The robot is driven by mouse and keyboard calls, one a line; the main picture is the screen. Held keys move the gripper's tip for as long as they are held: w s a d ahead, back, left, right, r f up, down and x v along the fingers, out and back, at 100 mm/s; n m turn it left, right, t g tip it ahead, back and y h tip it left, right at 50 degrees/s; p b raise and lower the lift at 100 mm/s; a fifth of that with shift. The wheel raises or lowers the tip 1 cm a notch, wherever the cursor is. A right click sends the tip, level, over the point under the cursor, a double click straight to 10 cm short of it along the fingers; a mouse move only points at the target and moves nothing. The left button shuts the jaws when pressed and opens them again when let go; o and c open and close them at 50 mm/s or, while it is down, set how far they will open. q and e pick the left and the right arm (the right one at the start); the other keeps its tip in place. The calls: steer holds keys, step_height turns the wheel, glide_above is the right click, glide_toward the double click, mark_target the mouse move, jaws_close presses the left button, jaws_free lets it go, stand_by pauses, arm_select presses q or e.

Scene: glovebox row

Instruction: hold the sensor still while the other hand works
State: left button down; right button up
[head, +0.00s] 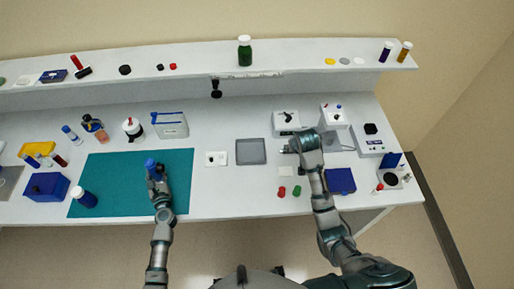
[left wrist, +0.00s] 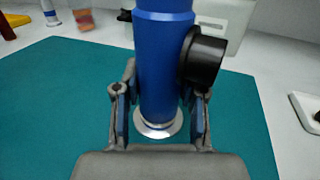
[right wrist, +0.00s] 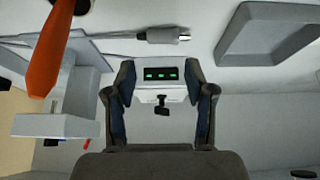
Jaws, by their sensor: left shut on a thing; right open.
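The sensor, a blue cylinder with a black side knob and a pale base ring, stands upright in the left wrist view (left wrist: 163,70). My left gripper (left wrist: 160,105) is shut around its lower body, one finger on each side. In the head view the sensor's blue top (head: 150,163) shows over my left gripper (head: 156,174), above the teal mat (head: 115,165). My right gripper (head: 288,149) is open and empty, right of the grey tray (head: 251,151). In the right wrist view a grey cable connector (right wrist: 165,36) lies beyond the fingers (right wrist: 160,78).
A white box with green lights (right wrist: 160,74) shows between the right fingers; an orange rod (right wrist: 48,55) is at left. Red and green caps (head: 282,191) and a blue box (head: 340,180) lie near the right forearm. A white socket plate (head: 216,158) sits between mat and tray.

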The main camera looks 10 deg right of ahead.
steer(key=w+d+r+n+g, duration=0.2)
steer(key=w+r+n+g, duration=0.15)
steer(key=n, duration=1.35)
steer(key=f, duration=0.4)
steer(key=w+f, duration=0.1)
steer(key=f, duration=0.7)
steer(key=shift+w+a, duration=0.1)
steer(key=shift+w, duration=0.15)
jaws_close()
